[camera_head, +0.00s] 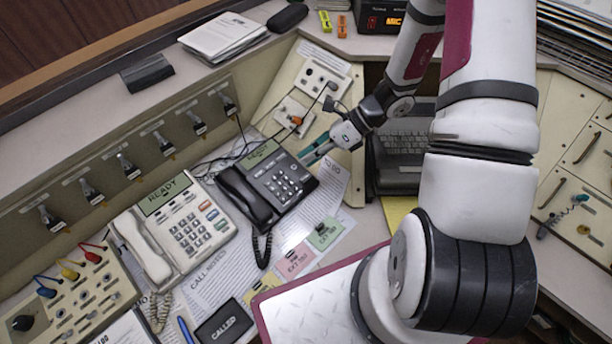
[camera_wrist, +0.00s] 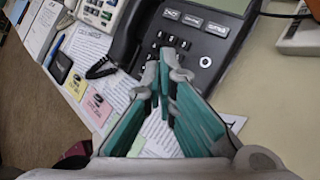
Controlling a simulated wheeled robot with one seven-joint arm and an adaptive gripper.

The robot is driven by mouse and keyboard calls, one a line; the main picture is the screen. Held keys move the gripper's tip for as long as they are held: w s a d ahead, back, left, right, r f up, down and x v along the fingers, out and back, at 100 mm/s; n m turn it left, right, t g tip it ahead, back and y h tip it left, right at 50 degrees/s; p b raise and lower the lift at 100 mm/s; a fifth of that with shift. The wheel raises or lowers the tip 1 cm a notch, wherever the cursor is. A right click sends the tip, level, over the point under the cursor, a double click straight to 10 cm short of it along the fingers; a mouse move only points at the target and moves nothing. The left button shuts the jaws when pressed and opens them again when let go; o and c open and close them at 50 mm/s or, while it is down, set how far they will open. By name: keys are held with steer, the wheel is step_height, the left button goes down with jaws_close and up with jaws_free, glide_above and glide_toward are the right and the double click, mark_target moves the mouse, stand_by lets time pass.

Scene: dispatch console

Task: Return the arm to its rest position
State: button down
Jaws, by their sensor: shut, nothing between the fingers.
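My arm reaches away from my body over the console. My gripper (camera_head: 308,155) is at the right edge of the black desk phone (camera_head: 268,185), with its teal fingers pointing left toward it. In the wrist view, my gripper (camera_wrist: 164,62) has its fingertips together, with nothing between them, in front of the keypad of the black phone (camera_wrist: 185,40). The black handset (camera_wrist: 128,32) lies on the left side of that phone. I cannot tell whether the fingertips touch the phone.
A white phone (camera_head: 185,222) stands left of the black one. A panel with an orange plug (camera_head: 296,120) and cables is just behind my gripper. A dark keyboard device (camera_head: 403,150) is to its right. Papers and coloured cards (camera_head: 295,260) lie in front.

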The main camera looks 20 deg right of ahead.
stand_by(0.5)
steer(key=s+a+r+n+g+h, duration=0.1)
steer(key=s+r+n+h, duration=0.1)
steer(key=r+n, duration=0.65)
steer(key=s+a+r+n+h, duration=0.25)
steer(key=r+n, duration=0.35)
steer(key=r, duration=0.6)
steer(key=s+d+r+n+t+h, duration=0.3)
steer(key=s+r+n+t+h, duration=0.1)
steer(key=s+r+n, duration=0.7)
steer(key=shift+s+d+r+n+t+h, duration=0.25)
steer(key=shift+r+n+h, duration=0.35)
steer(key=shift+r, duration=0.6)
steer(key=shift+a, duration=0.1)
